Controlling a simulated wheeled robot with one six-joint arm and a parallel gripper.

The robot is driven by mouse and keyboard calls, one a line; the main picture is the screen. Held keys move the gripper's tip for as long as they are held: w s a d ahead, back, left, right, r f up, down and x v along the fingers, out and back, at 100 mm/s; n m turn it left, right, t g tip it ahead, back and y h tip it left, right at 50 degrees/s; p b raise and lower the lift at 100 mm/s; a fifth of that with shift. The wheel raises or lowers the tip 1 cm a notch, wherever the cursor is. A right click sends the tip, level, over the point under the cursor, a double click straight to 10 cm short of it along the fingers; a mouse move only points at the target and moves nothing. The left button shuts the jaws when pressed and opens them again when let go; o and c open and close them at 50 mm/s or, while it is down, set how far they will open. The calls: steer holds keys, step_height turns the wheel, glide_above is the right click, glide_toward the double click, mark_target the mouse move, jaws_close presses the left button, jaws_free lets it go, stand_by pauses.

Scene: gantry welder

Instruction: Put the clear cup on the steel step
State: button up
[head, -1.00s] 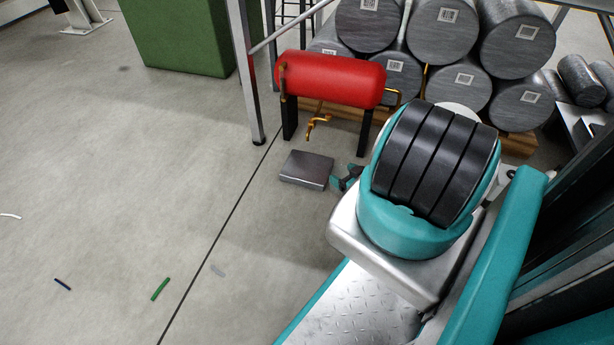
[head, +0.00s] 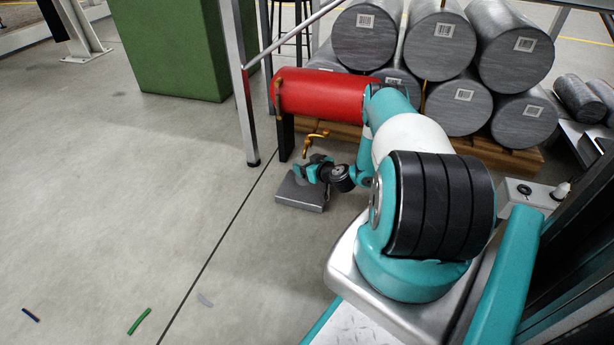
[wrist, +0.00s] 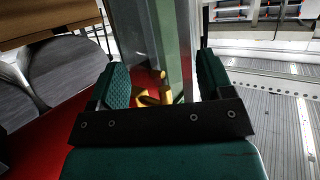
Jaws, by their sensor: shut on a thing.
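The steel step (head: 312,200) is a low grey metal block on the floor, in front of the red tank. My gripper (head: 308,171) is over the step in the head view, seen small and partly behind my own wrist. In the wrist view its two green fingers (wrist: 162,85) stand apart, shut on the clear cup (wrist: 148,55). The cup is see-through and its outline is faint against the background. I cannot tell the gap between cup and step.
The red tank (head: 318,95) with a yellow tap (head: 314,137) stands right behind the step. A metal frame leg (head: 243,110) is to its left. Grey cylinders (head: 440,45) are stacked behind on a pallet. Open floor lies left, with small scraps like a green one (head: 139,321).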

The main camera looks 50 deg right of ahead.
step_height(320, 180, down, 4)
steer(key=shift+r+b, duration=0.25)
steer(key=shift+b, duration=1)
steer(key=shift+r, duration=0.15)
steer(key=o, duration=1.2)
steer(key=shift+o, duration=0.2)
steer(key=p+v, duration=0.7)
steer(key=v, duration=0.4)
steer(key=w+a+r+n+g+y, duration=0.1)
steer(key=w+a+r+n+y, duration=0.1)
steer(key=w+a+r+y, duration=0.4)
steer(key=w+a+r+n+y, duration=0.1)
steer(key=w+a+r+n, duration=0.3)
steer(key=r, duration=0.5)
steer(key=a+r+n+g+y, duration=0.35)
steer(key=a+r+g, duration=0.45)
steer(key=a+r, duration=1.4)
steer(key=s+a+r+g+h, duration=0.1)
steer(key=s+a+r, duration=0.2)
steer(key=s, duration=0.5)
steer(key=s+a+r+g+h, duration=0.1)
steer(key=s+a+r+g, duration=0.1)
steer(key=s+a, duration=0.3)
steer(key=s+a+r+g+h, duration=0.1)
steer(key=s+a+r, duration=0.3)
steer(key=s, duration=0.9)
steer(key=shift+s+a+g+h, duration=0.2)
steer(key=shift+a+g+h, duration=0.1)
steer(key=shift+g+h, duration=0.1)
